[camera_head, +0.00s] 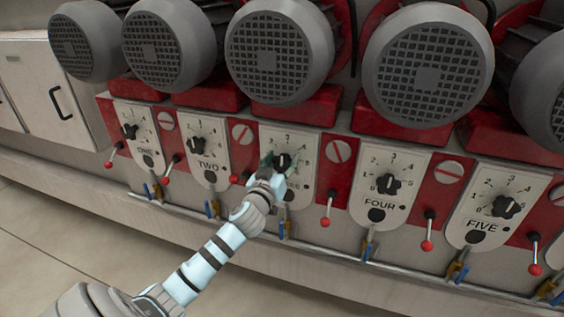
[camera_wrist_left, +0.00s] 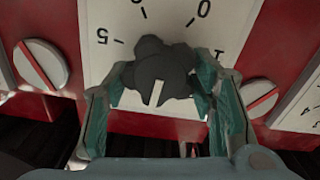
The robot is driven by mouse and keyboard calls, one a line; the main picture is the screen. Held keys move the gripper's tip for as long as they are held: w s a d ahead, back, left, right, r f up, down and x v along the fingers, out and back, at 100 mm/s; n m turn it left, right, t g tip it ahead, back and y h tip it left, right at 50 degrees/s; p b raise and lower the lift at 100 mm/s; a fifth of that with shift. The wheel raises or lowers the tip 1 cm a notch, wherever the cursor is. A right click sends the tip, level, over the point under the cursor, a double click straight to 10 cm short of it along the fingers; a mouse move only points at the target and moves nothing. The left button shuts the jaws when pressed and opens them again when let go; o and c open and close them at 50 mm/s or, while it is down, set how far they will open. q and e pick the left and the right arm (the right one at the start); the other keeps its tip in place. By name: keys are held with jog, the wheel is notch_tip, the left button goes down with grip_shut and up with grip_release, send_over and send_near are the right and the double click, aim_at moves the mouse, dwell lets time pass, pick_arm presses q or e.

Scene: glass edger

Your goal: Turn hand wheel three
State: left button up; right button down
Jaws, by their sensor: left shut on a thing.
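Hand wheel three (camera_head: 283,160) is a black lobed knob with a white pointer line, on a white dial plate between the plates marked TWO and FOUR. Its pointer stands roughly toward the 3 at the top of the dial. My left gripper (camera_head: 278,167) is at this knob, and the arm hides the lower part of the plate. In the left wrist view the knob (camera_wrist_left: 157,72) sits between the two green-padded fingers of the left gripper (camera_wrist_left: 160,88), which are shut on its sides. My right gripper is not in view.
Similar black knobs are on plates TWO (camera_head: 199,144), FOUR (camera_head: 388,183) and FIVE (camera_head: 506,206). Red-tipped levers (camera_head: 326,208) stick out between plates. Large grey motors (camera_head: 279,52) overhang above. A rail with blue-handled valves (camera_head: 368,246) runs below. Open floor (camera_head: 60,255) lies in front.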

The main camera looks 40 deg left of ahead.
pick_arm(q)
jog(key=m+p, duration=0.1)
jog(key=m, duration=0.4)
jog(key=shift+d, duration=0.2)
jog(key=shift+w+d+m+p, duration=0.1)
jog(key=shift+m+p, duration=0.6)
jog(key=shift+m, duration=1.3)
jog(key=shift+f, duration=0.1)
jog(key=o, duration=1.1)
jog(key=shift+o, duration=0.2)
